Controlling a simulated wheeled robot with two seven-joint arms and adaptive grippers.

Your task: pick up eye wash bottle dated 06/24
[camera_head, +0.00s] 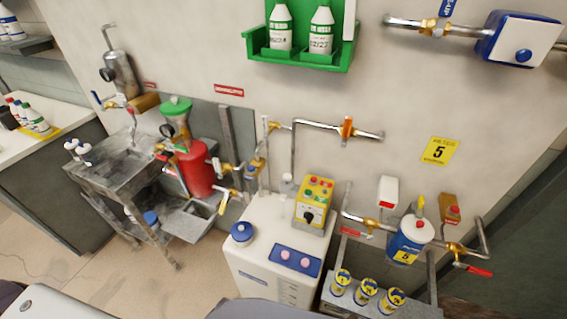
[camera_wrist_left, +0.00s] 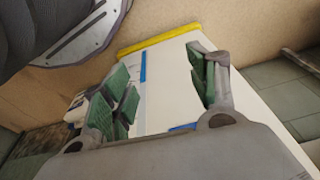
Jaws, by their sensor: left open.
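Two white eye wash bottles stand side by side in a green wall holder (camera_head: 297,61) at the top of the head view. The left bottle (camera_head: 280,27) has a date ending in 24; its first digits are too small to read surely. The right bottle (camera_head: 321,30) appears to read 02/23. My left gripper (camera_wrist_left: 160,88) shows in the left wrist view with its green-padded fingers apart and nothing between them. It is not seen in the head view, and no bottle shows in the wrist view. My right gripper is in neither view.
A white machine with a blue panel (camera_head: 297,260) and a yellow control box (camera_head: 315,200) stand below the holder. Pipes with valves (camera_head: 347,127) run along the wall. A blue-and-white box (camera_head: 515,38) is at upper right.

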